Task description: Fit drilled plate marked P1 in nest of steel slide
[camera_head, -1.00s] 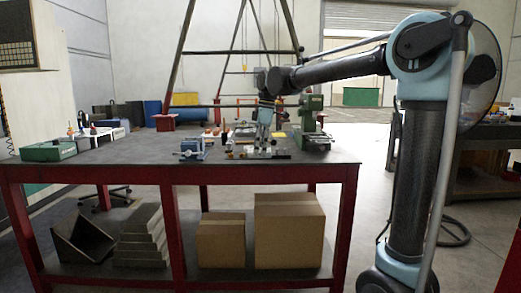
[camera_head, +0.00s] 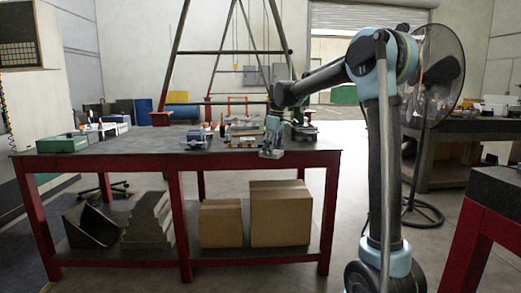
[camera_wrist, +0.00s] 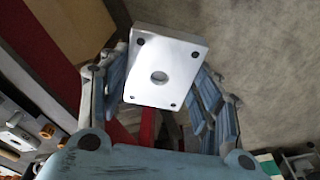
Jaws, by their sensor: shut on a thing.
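A light metal drilled plate (camera_wrist: 170,57) shows in the wrist view, with a round hole in its middle and small dark holes near its corners. No P1 mark can be read on it. My gripper (camera_wrist: 158,88) is shut on this plate, one finger on each side. In the head view my gripper (camera_head: 273,138) hangs at the front right edge of the table, with the plate (camera_head: 271,153) small at its tips. The steel slide is too small to make out for certain among the metal items on the tabletop.
A blue vise (camera_head: 197,140) stands mid-table and a green box (camera_head: 62,144) at the left. Cardboard boxes (camera_head: 281,212) sit on the lower shelf. Another table (camera_head: 500,195) is at the right.

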